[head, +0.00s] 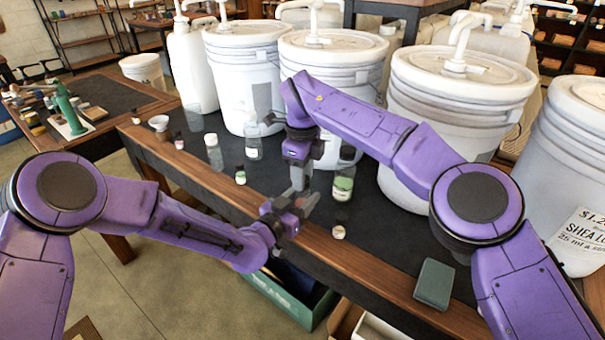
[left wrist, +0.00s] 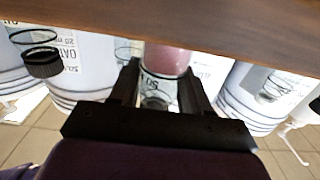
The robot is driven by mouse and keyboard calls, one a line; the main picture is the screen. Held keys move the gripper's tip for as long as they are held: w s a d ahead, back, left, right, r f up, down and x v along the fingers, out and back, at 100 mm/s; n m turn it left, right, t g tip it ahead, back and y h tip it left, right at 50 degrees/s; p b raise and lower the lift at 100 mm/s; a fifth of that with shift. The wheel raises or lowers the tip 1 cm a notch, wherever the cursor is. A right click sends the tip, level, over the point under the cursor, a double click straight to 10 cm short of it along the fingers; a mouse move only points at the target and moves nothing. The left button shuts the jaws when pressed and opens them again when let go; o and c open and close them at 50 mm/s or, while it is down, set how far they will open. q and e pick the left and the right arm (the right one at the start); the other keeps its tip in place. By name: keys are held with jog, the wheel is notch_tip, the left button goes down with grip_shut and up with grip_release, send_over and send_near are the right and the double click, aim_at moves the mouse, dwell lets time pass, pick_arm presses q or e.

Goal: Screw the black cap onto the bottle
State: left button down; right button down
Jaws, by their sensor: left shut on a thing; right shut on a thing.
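My left gripper (head: 308,202) is over the table's front edge, its fingers pointing right. In the left wrist view it (left wrist: 157,92) is shut on a clear bottle (left wrist: 165,68) with pink contents and a printed label. The bottle's top is out of that view, and the bottle is hard to make out in the head view. My right gripper (head: 300,180) points down just above the left gripper, its fingers close together. It appears shut on the black cap, which its fingers hide; whether the cap touches the bottle cannot be told.
A bottle with a green label (head: 343,185) stands close right of the grippers. A clear bottle (head: 213,152) and several small ones stand to the left. Large white pump buckets (head: 455,105) line the back. A grey-green box (head: 434,283) lies at front right. Dark mat between is partly clear.

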pick_arm(q)
jog(key=shift+a, duration=0.1)
pick_arm(e)
jog(key=m, duration=1.8)
jog(key=shift+m, duration=0.3)
jog(key=m, duration=0.7)
jog(key=c, duration=0.7)
grip_release()
notch_tip(320, 180, up, 7)
jog(key=shift+r, duration=0.2)
